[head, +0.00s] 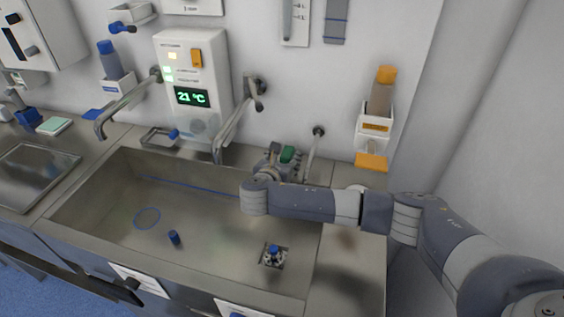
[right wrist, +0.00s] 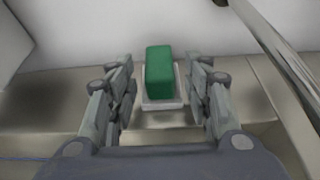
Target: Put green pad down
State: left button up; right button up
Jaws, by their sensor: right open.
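The green pad (right wrist: 159,72) stands on a small pale tray (right wrist: 147,105) on the metal ledge behind the sink, near the wall. In the head view the green pad (head: 288,153) shows just beyond my right gripper (head: 277,160). In the right wrist view my right gripper (right wrist: 160,105) is open, with one finger on each side of the pad and tray. Gaps show between the fingers and the pad. The left gripper is not in view.
The sink basin (head: 190,215) lies in front of the ledge, with a blue cap (head: 174,238) inside. Metal taps (head: 232,120) stand left of the gripper. A wall dispenser with orange parts (head: 376,120) hangs to the right. The counter right of the sink (head: 352,260) is clear.

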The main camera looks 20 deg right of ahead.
jog(key=v, duration=1.2)
jog(key=shift+b, duration=0.45)
